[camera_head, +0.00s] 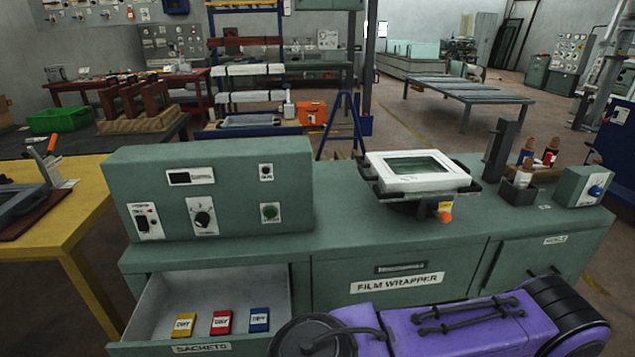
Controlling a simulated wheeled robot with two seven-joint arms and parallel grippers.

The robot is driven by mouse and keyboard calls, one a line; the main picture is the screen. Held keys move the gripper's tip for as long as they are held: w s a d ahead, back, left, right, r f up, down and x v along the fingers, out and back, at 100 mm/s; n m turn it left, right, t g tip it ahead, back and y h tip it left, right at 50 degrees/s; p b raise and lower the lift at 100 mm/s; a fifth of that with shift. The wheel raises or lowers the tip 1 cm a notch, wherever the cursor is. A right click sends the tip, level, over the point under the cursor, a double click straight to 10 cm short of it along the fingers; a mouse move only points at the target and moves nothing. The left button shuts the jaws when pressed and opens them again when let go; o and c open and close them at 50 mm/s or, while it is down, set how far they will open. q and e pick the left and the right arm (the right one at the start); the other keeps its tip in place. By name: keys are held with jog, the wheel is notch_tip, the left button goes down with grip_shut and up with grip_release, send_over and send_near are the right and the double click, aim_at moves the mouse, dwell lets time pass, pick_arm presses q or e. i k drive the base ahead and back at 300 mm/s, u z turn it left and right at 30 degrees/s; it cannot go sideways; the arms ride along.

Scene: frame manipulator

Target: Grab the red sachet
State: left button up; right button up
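The red sachet (221,322) lies in the open drawer (201,291) labelled SACHETS, at the lower left of the grey-green workbench. It lies between a yellow sachet (183,325) on its left and a blue sachet (259,320) on its right, with small gaps between them. All three lie near the front of the drawer, labels up. Neither of my grippers shows in the head view. A purple and black body, which seems to be part of me, fills the lower right, close to the drawer's right side.
A control box (212,190) stands on the bench above the drawer. A white frame (417,171) rests on a black stand to its right. A small holder (517,187) and a switch box (581,186) are at the right end. A yellow table (75,215) stands at left.

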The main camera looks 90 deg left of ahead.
aim_at(221, 325)
jog(key=u, duration=0.05)
jog(key=k, duration=1.6)
jog(key=u, duration=1.25)
